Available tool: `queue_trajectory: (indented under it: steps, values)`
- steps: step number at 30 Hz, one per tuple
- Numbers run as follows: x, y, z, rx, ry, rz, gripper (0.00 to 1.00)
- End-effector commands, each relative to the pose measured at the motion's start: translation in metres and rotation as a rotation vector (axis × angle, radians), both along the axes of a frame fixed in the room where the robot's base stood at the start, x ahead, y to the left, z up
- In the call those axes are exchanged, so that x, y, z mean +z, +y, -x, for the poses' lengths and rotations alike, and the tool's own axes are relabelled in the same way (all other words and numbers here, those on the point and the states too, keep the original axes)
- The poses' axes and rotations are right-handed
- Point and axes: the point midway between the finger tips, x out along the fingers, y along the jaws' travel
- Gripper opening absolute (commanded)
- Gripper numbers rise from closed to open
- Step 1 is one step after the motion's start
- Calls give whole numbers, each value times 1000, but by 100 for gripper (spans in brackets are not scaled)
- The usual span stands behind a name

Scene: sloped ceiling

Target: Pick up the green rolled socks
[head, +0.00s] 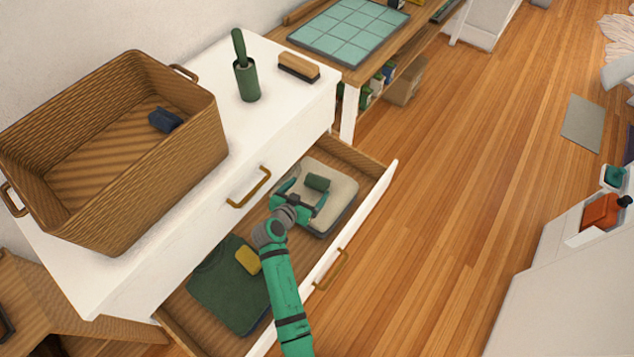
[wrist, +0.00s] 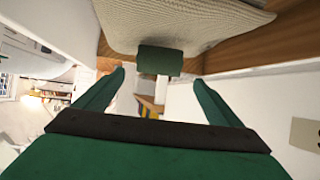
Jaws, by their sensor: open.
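The green rolled socks (head: 317,183) are a small dark green roll lying on a cream folded cloth (head: 343,196) in the open drawer. In the wrist view the socks (wrist: 160,59) show at the upper middle, against the cream cloth (wrist: 215,20). My gripper (head: 307,190) is over the drawer at the socks, with its fingers pointing toward them. In the wrist view its two fingers (wrist: 160,78) are spread wide, one to each side of the socks, with nothing held. Whether the fingertips reach down beside the socks is unclear.
A dark green folded garment (head: 222,290) with a yellow item (head: 247,261) lies in the drawer's near part. The drawer front (head: 378,190) stands to the right. A wicker basket (head: 180,190), a lint roller (head: 246,80) and a brush (head: 299,67) stand on the white dresser top.

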Motion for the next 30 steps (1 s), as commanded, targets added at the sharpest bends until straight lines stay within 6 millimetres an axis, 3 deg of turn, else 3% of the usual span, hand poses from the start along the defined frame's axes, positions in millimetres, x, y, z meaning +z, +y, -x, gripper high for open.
queue_trajectory:
  steps: [21, 30]
  values:
    - [-36, -31, -60, -1, 0, 0, 89]
    - [-38, -32, -63, -1, 0, 0, 89]
